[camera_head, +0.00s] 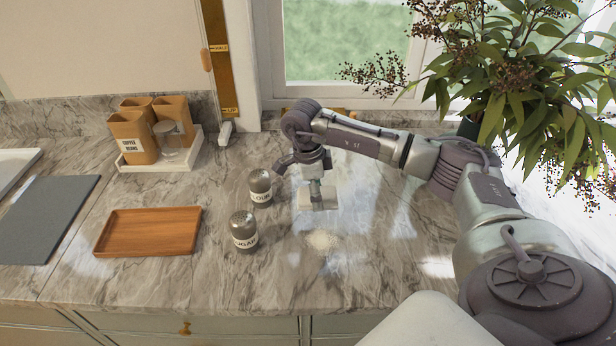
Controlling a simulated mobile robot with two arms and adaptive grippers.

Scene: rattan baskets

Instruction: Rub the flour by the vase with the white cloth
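A white cloth (305,199) lies at or just above the marble counter, in the middle of the view. My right gripper (317,194) points down over the middle of the cloth, its narrow fingertips at it. At this size I cannot tell whether the fingers grip the cloth. A pale patch of flour (323,240) is on the counter, a little nearer the front than the cloth and apart from it. The vase (468,128) stands at the back right, mostly hidden behind leaves and my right arm. My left gripper is not in view.
A flour jar (261,188) and a sugar jar (243,231) stand close left of the cloth and flour. A wooden tray (150,232) lies farther left. Canisters stand on a white tray (186,158) at the back left. The counter in front of the flour is clear.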

